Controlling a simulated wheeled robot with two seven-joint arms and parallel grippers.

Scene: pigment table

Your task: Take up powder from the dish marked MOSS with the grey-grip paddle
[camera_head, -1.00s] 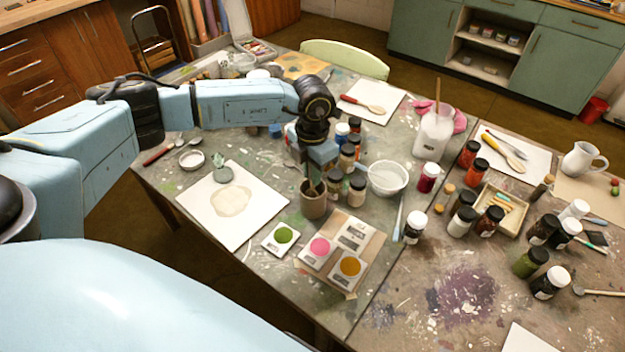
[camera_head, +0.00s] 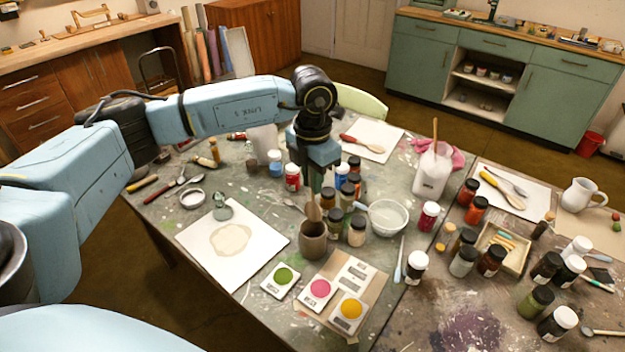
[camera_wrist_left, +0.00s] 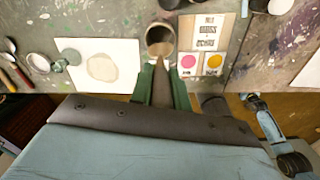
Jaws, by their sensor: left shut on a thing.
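My left gripper (camera_head: 315,186) is shut on a paddle (camera_head: 313,208) and holds it upright over the brown cup (camera_head: 313,242). The pale brown lower end of the paddle shows at the cup's mouth; whether its tip is still inside I cannot tell. In the left wrist view the paddle (camera_wrist_left: 161,84) lies between the green fingers, pointing to the cup (camera_wrist_left: 159,48). A dish of green powder (camera_head: 283,276) stands left of the pink dish (camera_head: 318,289) and yellow dish (camera_head: 350,309). The dish labels are too small to read.
Several jars (camera_head: 357,230) and a white bowl (camera_head: 388,217) crowd the right side of the cup. A white sheet (camera_head: 195,241) with a pale patch and a glass muller (camera_head: 221,207) lies to the left. The strip in front of the dishes is narrow.

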